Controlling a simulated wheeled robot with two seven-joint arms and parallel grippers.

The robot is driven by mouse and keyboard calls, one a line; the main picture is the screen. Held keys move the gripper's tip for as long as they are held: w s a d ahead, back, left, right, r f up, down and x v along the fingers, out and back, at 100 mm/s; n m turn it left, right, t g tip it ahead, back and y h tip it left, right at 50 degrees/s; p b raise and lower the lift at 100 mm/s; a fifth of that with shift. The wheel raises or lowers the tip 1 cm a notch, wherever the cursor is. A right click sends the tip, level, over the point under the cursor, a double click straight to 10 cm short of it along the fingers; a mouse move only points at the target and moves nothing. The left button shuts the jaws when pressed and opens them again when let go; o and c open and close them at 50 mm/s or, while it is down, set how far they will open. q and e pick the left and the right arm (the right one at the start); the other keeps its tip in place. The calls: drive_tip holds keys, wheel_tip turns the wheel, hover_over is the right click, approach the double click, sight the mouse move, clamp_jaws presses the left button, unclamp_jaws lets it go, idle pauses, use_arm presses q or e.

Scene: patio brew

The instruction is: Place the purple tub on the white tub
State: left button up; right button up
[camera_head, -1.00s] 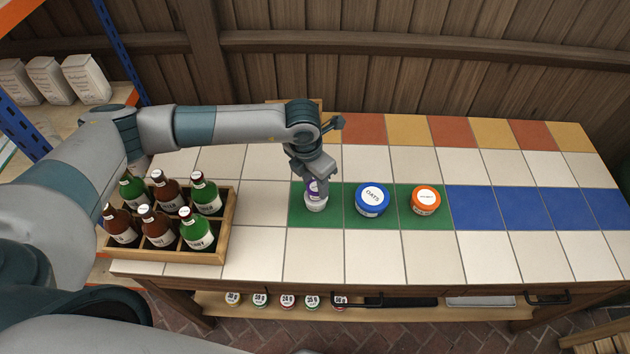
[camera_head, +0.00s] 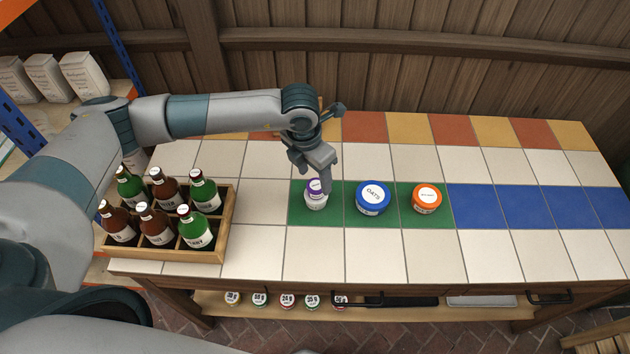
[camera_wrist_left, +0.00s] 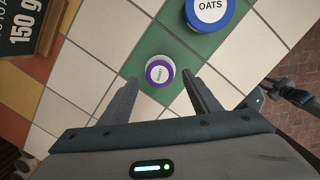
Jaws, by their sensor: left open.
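The purple tub (camera_head: 315,187), with a white round label on its lid, sits on top of the white tub (camera_head: 316,204). They stand upright on the leftmost green tile. In the left wrist view the purple tub (camera_wrist_left: 160,71) shows from above, with a pale edge of the white tub beneath it. My left gripper (camera_head: 325,180) is open, just above and behind the purple tub. In the wrist view its fingers (camera_wrist_left: 160,82) point toward the tub, one on each side, with gaps.
A blue oats tub (camera_head: 373,198) and an orange tub (camera_head: 426,199) stand on the green tiles to the right. A wooden crate (camera_head: 228,228) of several bottles is at the left. The blue tiles (camera_head: 530,208) and front white tiles are clear.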

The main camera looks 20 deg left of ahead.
sight(311, 189)
use_arm(q)
wheel_tip(311, 189, up, 9)
drive_tip(key=s+b, duration=0.1)
drive_tip(key=b, duration=0.2)
drive_tip(key=shift+a, duration=0.35)
use_arm(e)
drive_tip(key=shift+t, duration=0.4)
drive_tip(key=shift+w+a+f, duration=0.4)
drive_tip(key=shift+w+f, duration=0.25)
drive_tip(key=shift+w, duration=0.1)
drive_tip(key=shift+w+a+f, duration=0.35)
drive_tip(key=shift+w+f, duration=0.3)
drive_tip(key=shift+w, duration=0.1)
